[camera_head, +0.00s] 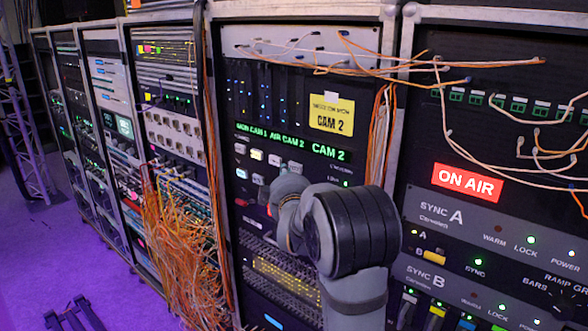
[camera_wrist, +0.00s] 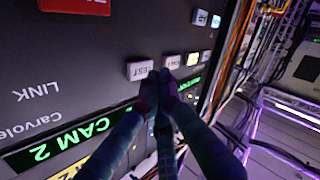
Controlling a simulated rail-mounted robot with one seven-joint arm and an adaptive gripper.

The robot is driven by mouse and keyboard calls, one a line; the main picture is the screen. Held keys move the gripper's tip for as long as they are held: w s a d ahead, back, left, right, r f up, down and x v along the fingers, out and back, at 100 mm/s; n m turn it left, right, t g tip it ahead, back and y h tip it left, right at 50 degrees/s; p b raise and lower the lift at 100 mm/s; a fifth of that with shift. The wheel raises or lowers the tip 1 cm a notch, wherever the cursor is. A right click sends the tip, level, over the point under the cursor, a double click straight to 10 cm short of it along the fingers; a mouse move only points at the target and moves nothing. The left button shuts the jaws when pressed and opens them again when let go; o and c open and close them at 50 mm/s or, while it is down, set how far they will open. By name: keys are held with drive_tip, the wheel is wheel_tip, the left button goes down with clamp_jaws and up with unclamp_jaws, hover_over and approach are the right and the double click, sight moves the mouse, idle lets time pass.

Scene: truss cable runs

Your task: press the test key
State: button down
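The test key is a pale, square key marked TEST (camera_wrist: 138,69) on a dark panel in the wrist view. In the head view my arm reaches to the panel below the CAM 2 display (camera_head: 324,152), and my fingertips and the test key cannot be made out.
A red block (camera_wrist: 75,4) is at the top of the wrist view. Loose orange cables (camera_head: 180,235) hang left of my arm; an ON AIR sign (camera_head: 467,182) is right.

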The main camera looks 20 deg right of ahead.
drive_tip(key=shift+d, duration=0.1)
drive_tip(key=shift+w+d+b, duration=0.25)
drive_tip(key=shift+d+b, duration=0.05)
drive_tip(key=shift+w+d, duration=0.25)
drive_tip(key=shift+d, duration=0.05)
idle(1.1)
drive_tip(key=shift+b, duration=0.35)
drive_tip(key=shift+s+a+b, duration=0.35)
drive_tip(key=shift+s+a, duration=0.15)
drive_tip(key=shift+a, duration=0.15)
drive_tip(key=shift+s+a+b, duration=0.3)
drive_tip(key=shift+s+a, duration=0.45)
drive_tip(key=shift+a, duration=0.3)
drive_tip(key=shift+s+a+b, duration=0.3)
drive_tip(key=shift+s+a, duration=0.45)
drive_tip(key=shift+a, duration=0.25)
